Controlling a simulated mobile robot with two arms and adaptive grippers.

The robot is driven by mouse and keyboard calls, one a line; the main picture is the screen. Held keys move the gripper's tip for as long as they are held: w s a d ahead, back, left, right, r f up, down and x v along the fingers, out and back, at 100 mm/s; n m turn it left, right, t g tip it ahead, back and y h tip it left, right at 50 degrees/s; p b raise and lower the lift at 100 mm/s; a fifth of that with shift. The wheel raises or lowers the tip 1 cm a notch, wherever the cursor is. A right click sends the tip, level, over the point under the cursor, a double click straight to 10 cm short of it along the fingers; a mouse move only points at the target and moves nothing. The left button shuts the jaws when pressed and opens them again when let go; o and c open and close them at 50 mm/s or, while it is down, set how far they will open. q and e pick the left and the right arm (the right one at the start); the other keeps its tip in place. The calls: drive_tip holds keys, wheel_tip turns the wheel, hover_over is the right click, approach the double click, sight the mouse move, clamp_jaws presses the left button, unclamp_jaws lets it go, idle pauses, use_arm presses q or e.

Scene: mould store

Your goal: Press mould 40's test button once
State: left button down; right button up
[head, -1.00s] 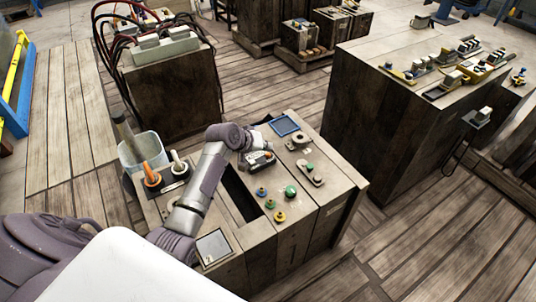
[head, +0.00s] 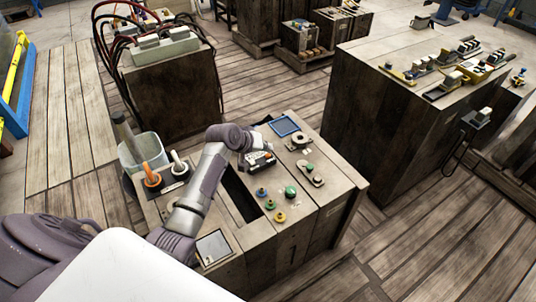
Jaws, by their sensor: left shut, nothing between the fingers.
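A wooden cabinet (head: 338,190) stands in front of me with controls on its top. A green button (head: 290,192), a small blue-green knob (head: 262,192) and yellow-ringed buttons (head: 280,216) sit near its front. I cannot read a number 40 or tell which control is the test button. My left arm reaches over the cabinet from the left. My left gripper (head: 262,162) is shut and empty, above the cabinet top behind the green button and apart from it. The gripper hides part of the top beneath it. My right gripper is not in view.
Orange and white handles (head: 152,175) and a grey bin (head: 146,148) stand at the cabinet's left. A blue-framed panel (head: 284,126) and a lever switch (head: 312,175) are on its top. Another cabinet (head: 385,120) with switches stands at right. Plank floor between is clear.

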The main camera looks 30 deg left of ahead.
sight(266, 155)
use_arm(q)
drive_tip(key=shift+f, duration=0.1)
drive_tip(key=shift+f, duration=0.3)
drive_tip(key=shift+f, duration=0.45)
idle(0.6)
drive_tip(key=shift+r+p, duration=0.9)
drive_tip(key=shift+p, duration=0.05)
wheel_tip(266, 155, up, 5)
drive_tip(key=p, duration=0.5)
idle(0.4)
